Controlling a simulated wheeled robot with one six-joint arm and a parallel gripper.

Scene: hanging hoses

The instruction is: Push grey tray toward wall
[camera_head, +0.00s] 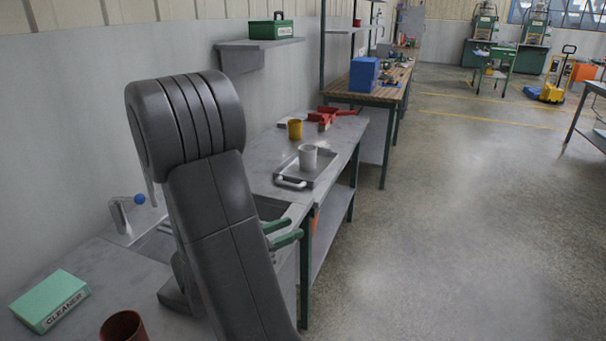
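A white cup (307,157) stands upright on the tray. My gripper (282,232) shows as two green fingers poking out to the right from behind my arm. A gap shows between the fingers, and nothing is seen in it. The fingers are nearer to me than the tray and apart from it. My arm hides the rest of the gripper.
A yellow cup (295,129) and a red item (327,117) lie beyond the tray. The wall (285,85) runs along the bench's left side. A cleaner box (50,301), a dark red cup (124,327) and a tap (121,217) are nearer.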

